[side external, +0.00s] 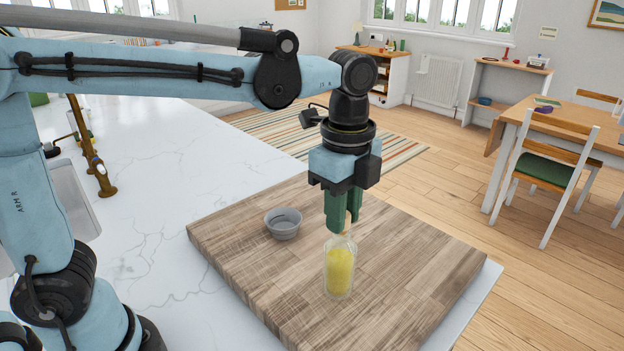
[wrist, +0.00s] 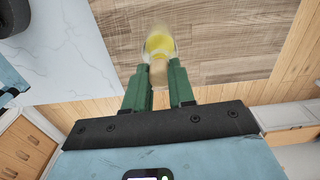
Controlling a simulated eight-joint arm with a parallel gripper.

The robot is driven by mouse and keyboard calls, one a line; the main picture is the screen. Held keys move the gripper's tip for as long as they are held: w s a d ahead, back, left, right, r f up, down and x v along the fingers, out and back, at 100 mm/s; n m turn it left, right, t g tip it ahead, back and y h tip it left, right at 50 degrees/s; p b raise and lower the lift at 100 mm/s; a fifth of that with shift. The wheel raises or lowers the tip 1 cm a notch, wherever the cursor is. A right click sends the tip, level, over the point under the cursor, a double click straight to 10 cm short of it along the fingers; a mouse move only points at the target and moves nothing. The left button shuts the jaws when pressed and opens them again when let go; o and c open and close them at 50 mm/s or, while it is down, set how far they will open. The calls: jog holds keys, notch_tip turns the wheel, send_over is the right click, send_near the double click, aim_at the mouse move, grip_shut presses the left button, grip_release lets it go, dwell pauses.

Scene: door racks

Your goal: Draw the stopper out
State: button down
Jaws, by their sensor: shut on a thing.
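A clear glass bottle (side external: 339,268) with yellow contents stands upright on the wooden board. It also shows in the wrist view (wrist: 159,42), beyond the fingertips. My gripper (side external: 342,222) points straight down over the bottle's mouth. Its green fingers are shut on the tan stopper (wrist: 158,72), seen between the fingertips (wrist: 158,80) in the wrist view. In the side view the fingers mostly hide the stopper. It is at the bottle's mouth, but I cannot tell how deep it sits in the neck.
A small grey bowl (side external: 283,224) stands on the wooden board (side external: 420,255), left of and behind the bottle. The board lies on a white marble counter (side external: 150,240). The board's right part is clear. The counter's edge drops to the floor behind and right.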

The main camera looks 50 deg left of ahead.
jog(key=shift+r, duration=2.05)
